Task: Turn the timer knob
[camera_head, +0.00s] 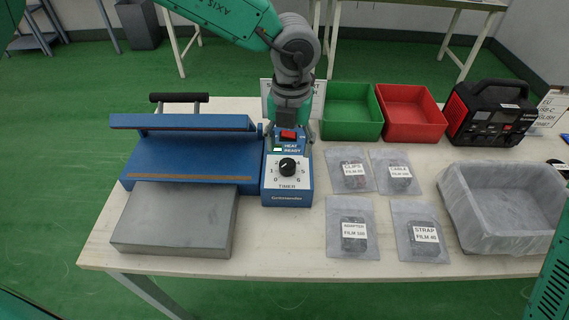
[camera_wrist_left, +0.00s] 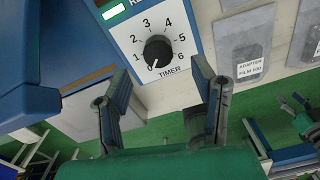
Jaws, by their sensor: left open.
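The timer knob (camera_head: 287,165) is a round black knob on a white dial on the front of the blue sealer (camera_head: 188,152). It shows clearly in the wrist view (camera_wrist_left: 158,50), with its white mark pointing towards 0. My left gripper (camera_head: 289,138) comes down from above over the control box, around the red switch and behind the knob in the head view. In the wrist view its two fingers (camera_wrist_left: 160,78) are spread and empty, with the knob showing between and beyond the tips. What may be my right gripper (camera_wrist_left: 295,105) shows small at the right of the wrist view.
A grey plate (camera_head: 175,218) lies in front of the sealer. Several labelled bags, such as the adapter bag (camera_head: 352,230), lie to the right. Green (camera_head: 351,112) and red (camera_head: 410,113) bins, a charger (camera_head: 490,112) and a grey tub (camera_head: 505,245) stand farther right.

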